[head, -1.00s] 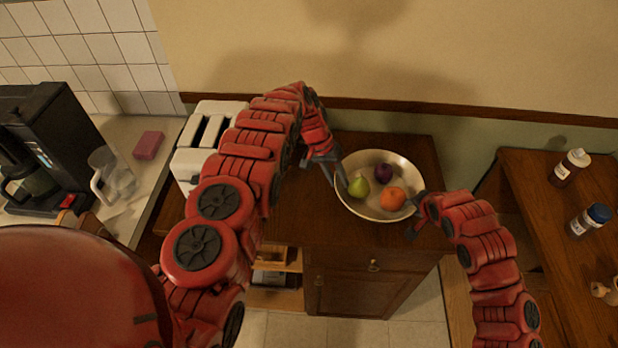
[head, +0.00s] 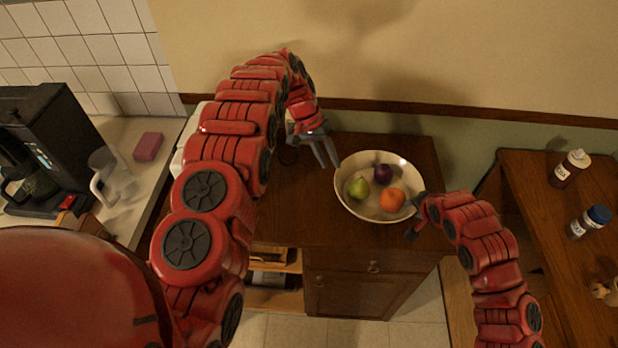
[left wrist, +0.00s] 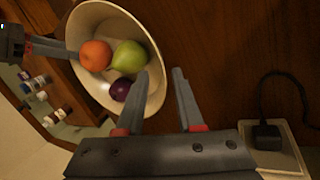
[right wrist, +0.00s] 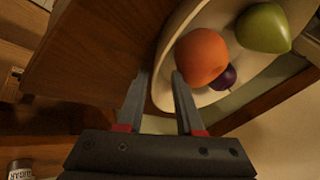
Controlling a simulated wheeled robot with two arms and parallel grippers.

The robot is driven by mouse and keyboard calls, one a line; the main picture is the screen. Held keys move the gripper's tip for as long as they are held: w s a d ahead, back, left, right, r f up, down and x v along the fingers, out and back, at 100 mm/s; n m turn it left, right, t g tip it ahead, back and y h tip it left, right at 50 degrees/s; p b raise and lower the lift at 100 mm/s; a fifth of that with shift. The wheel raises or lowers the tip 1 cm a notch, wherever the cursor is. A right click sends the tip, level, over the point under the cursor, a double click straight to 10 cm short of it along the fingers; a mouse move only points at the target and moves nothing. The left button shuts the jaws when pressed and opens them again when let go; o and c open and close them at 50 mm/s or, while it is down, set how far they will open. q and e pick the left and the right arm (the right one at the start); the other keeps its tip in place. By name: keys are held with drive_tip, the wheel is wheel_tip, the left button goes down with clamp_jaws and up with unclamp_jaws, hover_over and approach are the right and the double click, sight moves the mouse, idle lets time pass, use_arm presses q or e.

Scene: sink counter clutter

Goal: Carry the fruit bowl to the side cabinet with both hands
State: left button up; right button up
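The cream fruit bowl (head: 349,203) stands level on the dark wooden cabinet top, holding a green pear (head: 358,187), an orange (head: 392,200) and a dark purple fruit (head: 383,171). It shows in the left wrist view (left wrist: 92,12) and the right wrist view (right wrist: 172,45). My left gripper (head: 327,152) is open and empty, a little beyond the bowl's left rim and apart from it. My right gripper (head: 413,222) is at the bowl's right rim. In the right wrist view its fingers (right wrist: 160,72) are spread, one on each side of the rim; contact is unclear.
A wooden table (head: 541,188) at right holds bottles (head: 570,168). The left counter holds a coffee maker (head: 50,140), a glass jug (head: 112,178) and a pink sponge (head: 148,146). A white toaster (head: 190,140) is mostly behind my left arm. A wall backs the cabinet.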

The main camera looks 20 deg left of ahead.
drive_tip(key=v, duration=1.1)
drive_tip(key=shift+s+r, duration=0.1)
drive_tip(key=shift+r, duration=0.1)
